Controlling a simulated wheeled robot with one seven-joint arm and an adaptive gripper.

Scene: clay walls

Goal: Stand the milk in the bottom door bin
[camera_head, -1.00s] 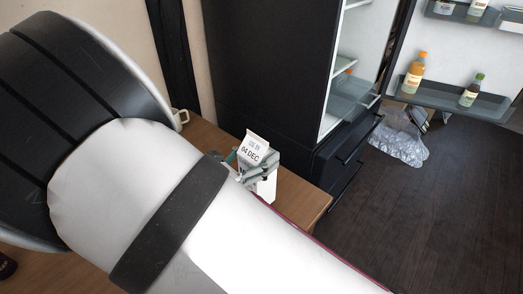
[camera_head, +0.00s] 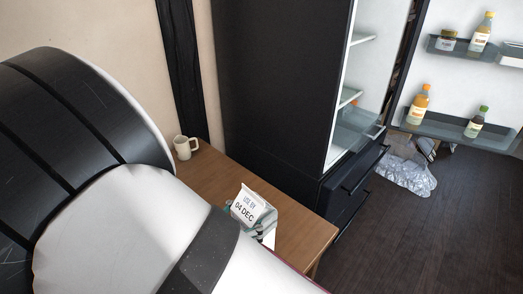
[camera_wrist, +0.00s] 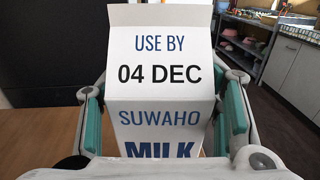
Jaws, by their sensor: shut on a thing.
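The milk is a white carton marked "USE BY 04 DEC" (camera_head: 249,208), held over the wooden counter near its right end. In the wrist view the milk (camera_wrist: 160,75) fills the middle, with "SUWAHO MILK" on its front. My gripper (camera_wrist: 160,125) is shut on the milk, one finger on each side. In the head view my arm hides most of the gripper and the carton's lower part. The bottom door bin (camera_head: 445,128) is on the open fridge door at the right, holding an orange bottle (camera_head: 418,105) and a green-capped bottle (camera_head: 476,122).
A dark fridge (camera_head: 280,90) stands open between the counter (camera_head: 305,232) and the door. A beige mug (camera_head: 185,147) is at the counter's back. An upper door bin (camera_head: 460,46) holds a jar and a bottle. A clear plastic bag (camera_head: 408,175) lies on the floor below the door.

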